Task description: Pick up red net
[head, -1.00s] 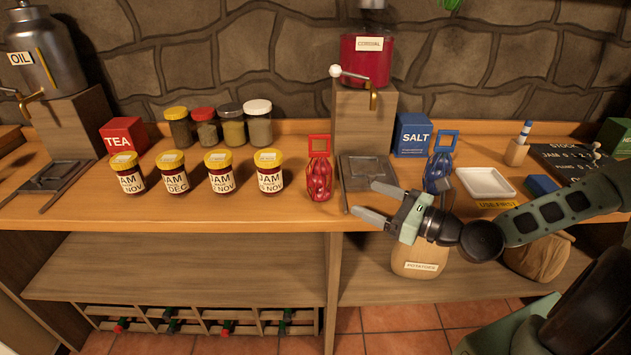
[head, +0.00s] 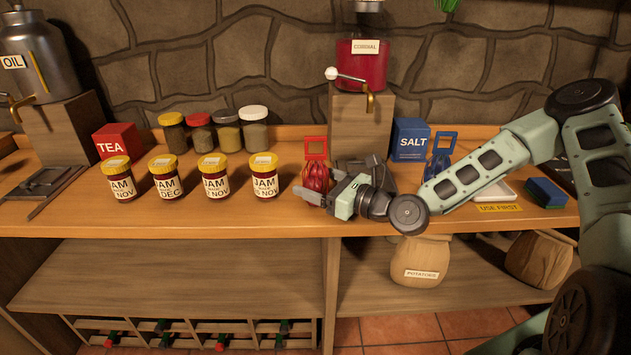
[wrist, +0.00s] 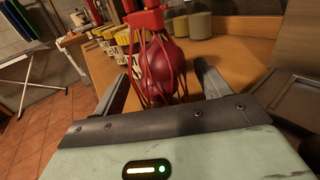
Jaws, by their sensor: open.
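The red net (head: 316,176) stands upright on the wooden counter, with a square red loop on top and dark red round things inside. It sits right of the jam jars and left of the cordial stand. My gripper (head: 318,183) is open at the net, coming from the right. In the wrist view, the net (wrist: 163,70) stands between the two open fingers of my gripper (wrist: 160,88), with one finger on each side. Gaps show beside it, more clearly on the right. Its lower end is hidden behind the gripper body.
Several jam jars (head: 216,178) stand in a row to the left. The cordial dispenser's wooden stand (head: 358,125) is close behind right. A blue net (head: 442,155), salt box (head: 409,140) and white tray (head: 497,192) are farther right. Bare counter lies before the jars.

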